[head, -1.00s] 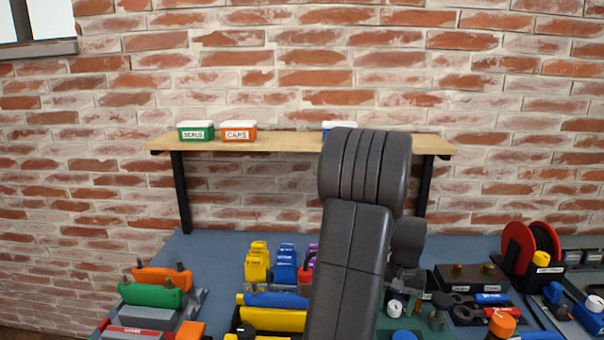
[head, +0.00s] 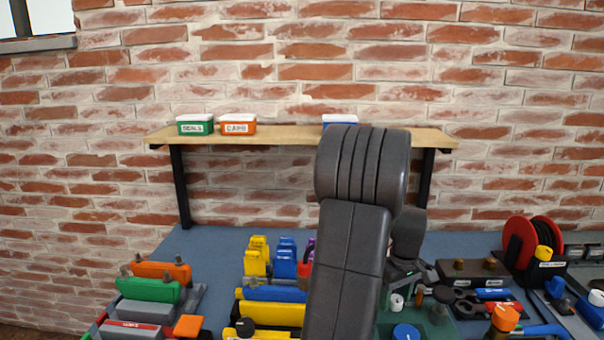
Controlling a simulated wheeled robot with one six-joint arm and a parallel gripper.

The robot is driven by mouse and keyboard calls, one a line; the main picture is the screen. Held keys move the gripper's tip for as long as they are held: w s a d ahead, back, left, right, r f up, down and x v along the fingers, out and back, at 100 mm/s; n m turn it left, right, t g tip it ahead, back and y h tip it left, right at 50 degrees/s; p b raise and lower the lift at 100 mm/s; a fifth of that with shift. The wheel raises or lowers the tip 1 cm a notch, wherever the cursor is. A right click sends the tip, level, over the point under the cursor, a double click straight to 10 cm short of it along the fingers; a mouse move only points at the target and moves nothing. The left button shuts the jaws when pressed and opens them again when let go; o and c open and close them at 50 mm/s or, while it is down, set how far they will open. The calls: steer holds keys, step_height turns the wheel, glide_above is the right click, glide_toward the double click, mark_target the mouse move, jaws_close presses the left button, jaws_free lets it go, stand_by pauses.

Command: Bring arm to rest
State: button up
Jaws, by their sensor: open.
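My dark grey arm rises through the middle of the head view, its upper link bent over at the top in front of the shelf. My gripper (head: 408,273) shows partly at the right of the arm, low over the green tray area of the bench. Its jaws look apart, and I see nothing held between them. The arm hides part of the gripper and the bench behind it.
A wooden shelf (head: 280,139) on black brackets carries a green SEALS box (head: 195,128), an orange CAPS box (head: 238,128) and a partly hidden blue box (head: 340,119). Yellow and blue blocks, tools and a red reel (head: 520,240) crowd the blue bench (head: 215,245).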

steer(key=n+b, duration=0.1)
steer(key=n, duration=0.3)
steer(key=shift+f+n+b, duration=0.1)
steer(key=shift+n+b, duration=0.3)
steer(key=shift+n, duration=0.8)
